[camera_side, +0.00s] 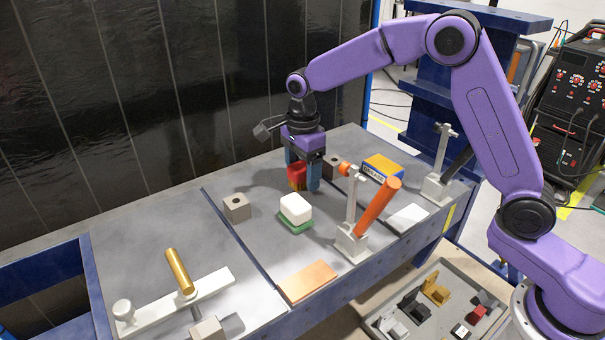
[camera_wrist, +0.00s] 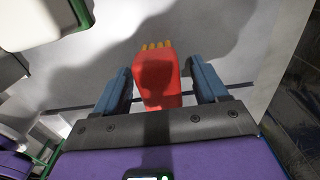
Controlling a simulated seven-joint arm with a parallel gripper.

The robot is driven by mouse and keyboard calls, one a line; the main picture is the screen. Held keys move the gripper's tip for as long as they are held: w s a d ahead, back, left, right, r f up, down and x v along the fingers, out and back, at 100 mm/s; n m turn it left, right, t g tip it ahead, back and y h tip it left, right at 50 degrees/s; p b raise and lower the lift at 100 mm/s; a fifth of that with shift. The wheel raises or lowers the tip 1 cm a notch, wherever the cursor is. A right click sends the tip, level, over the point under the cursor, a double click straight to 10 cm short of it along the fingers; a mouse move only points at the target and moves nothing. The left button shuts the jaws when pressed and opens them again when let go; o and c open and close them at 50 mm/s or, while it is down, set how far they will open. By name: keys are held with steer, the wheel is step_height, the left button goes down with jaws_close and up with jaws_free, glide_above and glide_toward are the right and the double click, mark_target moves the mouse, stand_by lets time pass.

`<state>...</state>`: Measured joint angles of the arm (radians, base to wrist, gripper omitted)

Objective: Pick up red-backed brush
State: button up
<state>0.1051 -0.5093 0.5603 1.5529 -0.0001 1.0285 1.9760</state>
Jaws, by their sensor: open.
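The red-backed brush (camera_side: 297,174) stands on the grey table in the side view, with a red body and a yellow part low on it. In the wrist view the brush (camera_wrist: 157,80) shows its red back and a row of yellow tips at its far end. My gripper (camera_side: 301,182) is lowered around the brush. In the wrist view its two blue fingers (camera_wrist: 160,88) are spread on either side of the red body, with small gaps showing. The lower part of the brush near the palm is hidden.
A white block on a green base (camera_side: 295,210) stands just in front. Grey-brown blocks with holes (camera_side: 237,208) stand left and behind. A yellow-blue box (camera_side: 382,169) and an orange-handled clamp (camera_side: 377,208) are to the right. A copper plate (camera_side: 307,281) lies near the front edge.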

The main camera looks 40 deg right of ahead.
steer(key=shift+f, duration=0.25)
steer(key=c, duration=1.2)
steer(key=shift+o, duration=0.2)
steer(key=shift+r, duration=0.15)
